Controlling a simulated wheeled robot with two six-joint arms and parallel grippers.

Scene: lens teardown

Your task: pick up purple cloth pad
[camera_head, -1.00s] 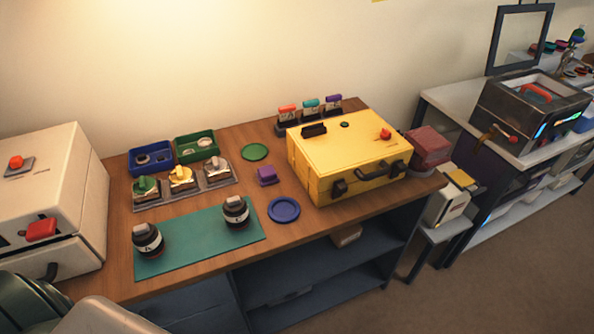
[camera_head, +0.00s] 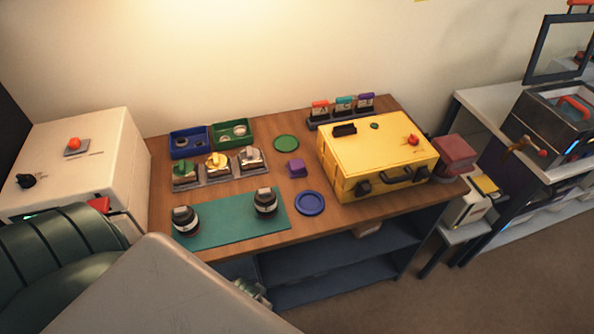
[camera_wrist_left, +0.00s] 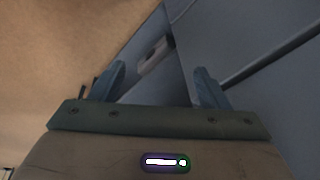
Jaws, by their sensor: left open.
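The purple cloth pad (camera_head: 296,168) is a small purple block on the wooden table (camera_head: 250,233), between the green disc and the blue plate, left of the yellow case. My left gripper (camera_wrist_left: 160,85) is open and empty in the left wrist view, its two fingers facing a blue-grey cabinet surface. In the head view my left arm fills the lower left, and only a small part near the gripper shows at the table's front edge, well short of the pad. The pad does not show in the left wrist view. My right gripper is not in view.
A yellow case (camera_head: 375,150) stands right of the pad. A blue plate (camera_head: 310,203) and a green disc (camera_head: 287,143) lie near it. A tray of parts (camera_head: 222,177) and a teal mat (camera_head: 225,224) with two dark jars (camera_head: 186,221) are to the left.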

